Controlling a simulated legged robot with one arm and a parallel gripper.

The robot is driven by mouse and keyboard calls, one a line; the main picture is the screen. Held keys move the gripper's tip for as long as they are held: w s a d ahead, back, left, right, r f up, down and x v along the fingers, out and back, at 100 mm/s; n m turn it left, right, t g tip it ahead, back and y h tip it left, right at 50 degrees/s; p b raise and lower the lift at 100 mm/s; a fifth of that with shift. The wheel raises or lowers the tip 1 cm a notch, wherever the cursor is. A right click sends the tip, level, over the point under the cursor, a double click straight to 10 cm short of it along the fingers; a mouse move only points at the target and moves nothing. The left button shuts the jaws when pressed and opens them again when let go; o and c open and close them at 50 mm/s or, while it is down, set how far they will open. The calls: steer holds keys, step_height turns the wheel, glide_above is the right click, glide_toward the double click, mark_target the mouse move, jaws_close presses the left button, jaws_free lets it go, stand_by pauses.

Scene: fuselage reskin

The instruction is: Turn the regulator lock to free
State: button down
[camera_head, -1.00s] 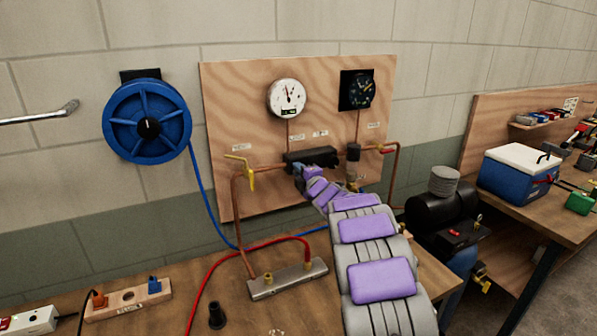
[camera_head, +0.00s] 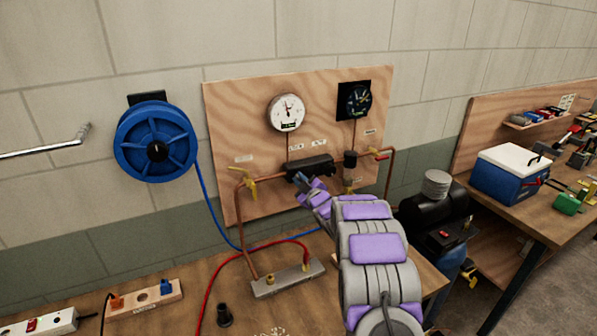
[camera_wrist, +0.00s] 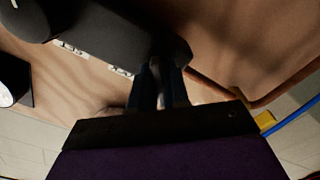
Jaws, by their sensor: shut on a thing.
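A black horizontal cylinder body (camera_head: 318,166), which looks like the regulator, sits on the copper pipe line of the plywood board. It also fills the top of the wrist view (camera_wrist: 110,32). My gripper (camera_head: 299,178) is at its left end. In the wrist view my gripper (camera_wrist: 157,72) has its two blue-grey fingers close together at the end of the black body. It is shut on a small part there, likely the lock, which the fingertips mostly hide. I cannot read the lock's position.
A yellow-handled valve (camera_head: 252,188) is just left of my gripper. A white gauge (camera_head: 287,112) and a dark gauge (camera_head: 358,100) hang above. Red hose (camera_head: 213,275) and a metal manifold (camera_head: 288,279) lie on the bench below.

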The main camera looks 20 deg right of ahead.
steer(key=m+p, duration=0.5)
steer(key=shift+f+m, duration=0.15)
steer(key=shift+m, duration=0.15)
steer(key=shift+f+m+p, duration=0.15)
steer(key=shift+m+p, duration=1.05)
steer(key=shift+m, duration=0.2)
steer(key=c, duration=1.6)
jaws_free()
steer(key=o, duration=0.4)
steer(key=shift+w, duration=0.1)
steer(key=shift+c, duration=0.2)
steer(key=shift+o, duration=0.2)
steer(key=shift+d, duration=0.1)
